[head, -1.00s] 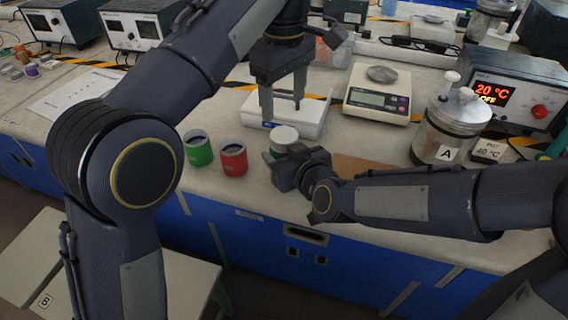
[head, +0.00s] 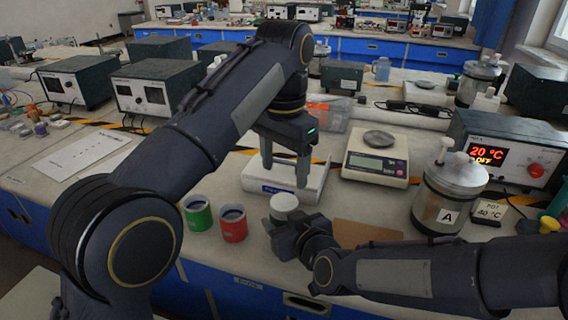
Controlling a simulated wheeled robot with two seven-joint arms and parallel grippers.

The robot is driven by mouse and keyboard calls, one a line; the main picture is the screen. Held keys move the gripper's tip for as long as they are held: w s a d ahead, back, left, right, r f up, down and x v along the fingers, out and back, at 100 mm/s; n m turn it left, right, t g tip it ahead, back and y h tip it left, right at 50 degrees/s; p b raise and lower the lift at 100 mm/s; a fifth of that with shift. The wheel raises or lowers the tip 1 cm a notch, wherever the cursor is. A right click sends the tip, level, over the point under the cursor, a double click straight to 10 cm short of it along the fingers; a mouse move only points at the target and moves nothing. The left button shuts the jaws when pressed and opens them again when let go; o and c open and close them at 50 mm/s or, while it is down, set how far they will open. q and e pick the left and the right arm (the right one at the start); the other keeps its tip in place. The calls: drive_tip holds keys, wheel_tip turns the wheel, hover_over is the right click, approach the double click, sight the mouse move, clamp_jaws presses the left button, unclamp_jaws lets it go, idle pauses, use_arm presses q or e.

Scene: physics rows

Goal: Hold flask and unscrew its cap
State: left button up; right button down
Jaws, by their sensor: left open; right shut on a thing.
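The flask's round white cap (head: 284,202) shows in the head view near the front edge of the bench. My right gripper (head: 291,222) is shut on the flask just below this cap, and hides most of the flask's body. My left gripper (head: 285,177) points down from above, open and empty. Its two fingertips are apart, just above the cap in the picture, and do not appear to touch it.
A green cup (head: 198,215) and a red cup (head: 233,226) stand left of the flask. Behind are a white flat device (head: 250,174) and a scale (head: 377,162). A jar marked A (head: 436,205) and a brown board (head: 365,234) are to the right.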

sight(284, 201)
use_arm(q)
drive_tip(key=m, duration=2.1)
drive_tip(key=shift+m, duration=0.4)
drive_tip(key=shift+f, duration=4)
